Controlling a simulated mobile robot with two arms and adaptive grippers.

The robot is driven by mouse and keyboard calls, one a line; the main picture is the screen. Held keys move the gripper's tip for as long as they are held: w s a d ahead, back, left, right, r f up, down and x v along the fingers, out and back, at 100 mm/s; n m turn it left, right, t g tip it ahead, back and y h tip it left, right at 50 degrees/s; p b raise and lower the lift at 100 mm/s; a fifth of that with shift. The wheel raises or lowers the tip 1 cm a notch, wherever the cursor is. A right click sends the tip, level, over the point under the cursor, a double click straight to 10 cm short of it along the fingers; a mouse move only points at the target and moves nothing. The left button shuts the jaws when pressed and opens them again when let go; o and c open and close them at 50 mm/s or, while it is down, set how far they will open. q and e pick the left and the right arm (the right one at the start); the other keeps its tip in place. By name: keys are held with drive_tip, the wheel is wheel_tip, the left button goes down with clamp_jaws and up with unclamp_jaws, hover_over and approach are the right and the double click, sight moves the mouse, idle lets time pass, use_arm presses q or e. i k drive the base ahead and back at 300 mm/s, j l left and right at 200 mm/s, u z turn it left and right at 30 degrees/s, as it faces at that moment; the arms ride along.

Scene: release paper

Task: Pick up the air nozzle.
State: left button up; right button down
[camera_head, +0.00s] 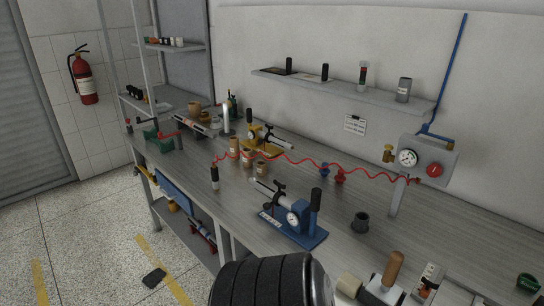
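A coiled red air hose (300,160) runs left across the bench from the pressure regulator panel (420,161) on the wall. Neither of my grippers shows in this view.
A blue fixture with a gauge (295,220) stands mid-bench, a yellow one (262,146) behind it. Tan cups (246,158) stand nearby. A dark cup (360,222) is right of the blue fixture. A wooden-handled tool (393,269) is at front right. A shelf (340,92) overhangs the back.

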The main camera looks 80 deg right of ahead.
sight(215, 172)
drive_tip(key=z, duration=2.2)
drive_tip(key=j+u, duration=0.25)
drive_tip(key=k+j, duration=0.05)
drive_tip(key=j, duration=0.05)
